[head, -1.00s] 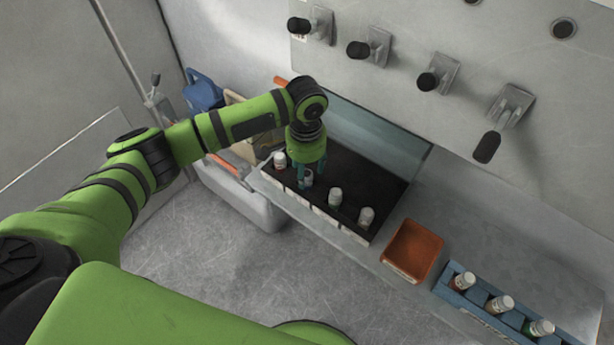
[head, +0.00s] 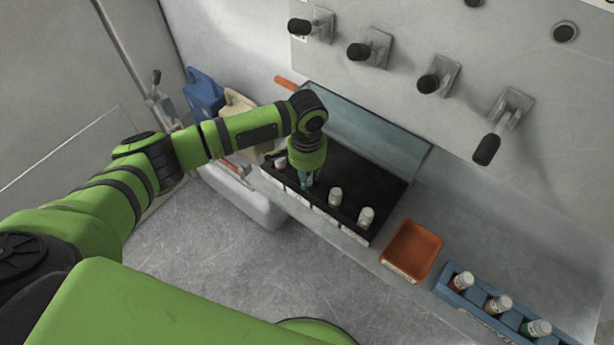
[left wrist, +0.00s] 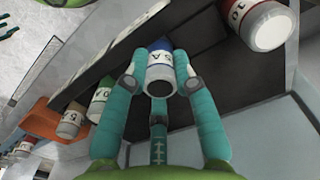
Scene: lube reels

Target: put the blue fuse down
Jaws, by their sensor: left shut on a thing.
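My left gripper (head: 307,182) has its teal fingers closed around the blue fuse. It points down over the black fuse panel (head: 382,185). In the left wrist view the blue fuse (left wrist: 160,66) shows a blue band, a white lettered label and a pale end between the fingers (left wrist: 158,82). In the head view the gripper mostly hides this fuse. It is at the panel's row of fuses, between a fuse at the left (head: 280,162) and a white-topped fuse (head: 335,196). I cannot tell whether its lower end touches the panel. My right gripper is not in view.
Another fuse (head: 366,217) stands at the panel's right end. An orange bin (head: 413,248) and a blue rack (head: 450,296) with several fuses lie further right. A red-banded fuse (left wrist: 265,25) is close by in the left wrist view. Blue and beige jugs (head: 204,93) stand behind my arm.

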